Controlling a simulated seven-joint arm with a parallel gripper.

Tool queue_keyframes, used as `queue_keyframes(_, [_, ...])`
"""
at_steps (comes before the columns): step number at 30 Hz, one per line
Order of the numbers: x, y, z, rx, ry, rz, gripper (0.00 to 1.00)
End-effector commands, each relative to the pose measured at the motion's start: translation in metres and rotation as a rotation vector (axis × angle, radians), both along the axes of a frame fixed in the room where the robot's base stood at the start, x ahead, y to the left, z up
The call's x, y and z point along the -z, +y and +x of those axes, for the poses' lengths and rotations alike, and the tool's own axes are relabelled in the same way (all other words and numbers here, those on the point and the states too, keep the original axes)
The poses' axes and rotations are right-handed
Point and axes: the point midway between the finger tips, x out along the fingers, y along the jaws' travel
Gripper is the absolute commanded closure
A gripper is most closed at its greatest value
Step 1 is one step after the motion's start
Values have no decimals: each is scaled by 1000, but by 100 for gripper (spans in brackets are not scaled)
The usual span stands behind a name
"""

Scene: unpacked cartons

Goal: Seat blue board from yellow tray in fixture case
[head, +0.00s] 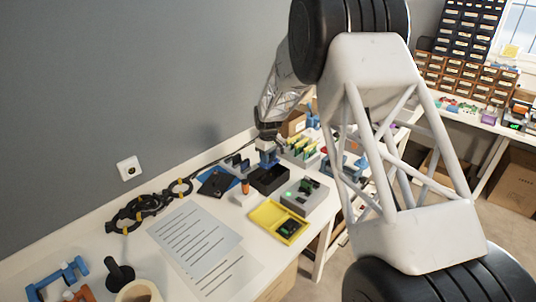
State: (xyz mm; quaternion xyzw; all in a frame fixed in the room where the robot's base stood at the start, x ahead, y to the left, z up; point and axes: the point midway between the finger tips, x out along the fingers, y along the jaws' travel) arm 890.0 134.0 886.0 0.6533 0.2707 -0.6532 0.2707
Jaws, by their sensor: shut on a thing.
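My gripper (267,146) is at the back of the bench, pointing down and shut on a small blue piece that looks like the blue board (268,159). The board hangs upright directly above, or at the rim of, an open black box (261,187), probably the fixture case; I cannot tell if they touch. The yellow tray (262,216) lies nearer the front, with a dark green-and-black part in its right side. The fingertips are too small to see clearly.
A grey device (318,202) with a green light stands right of the black box. An orange-topped object (245,187) and a dark flat piece on a blue mat (214,183) lie left. Upright yellow-green boards (303,146) stand behind. Printed sheets (195,240) cover the front bench.

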Motion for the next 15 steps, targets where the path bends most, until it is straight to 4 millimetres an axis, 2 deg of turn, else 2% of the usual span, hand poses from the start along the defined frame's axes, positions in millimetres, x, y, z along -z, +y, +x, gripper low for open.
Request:
queue_keyframes(8, [20,0,0,0,1,0,91])
queue_keyframes(15, [21,0,0,0,0,0,91])
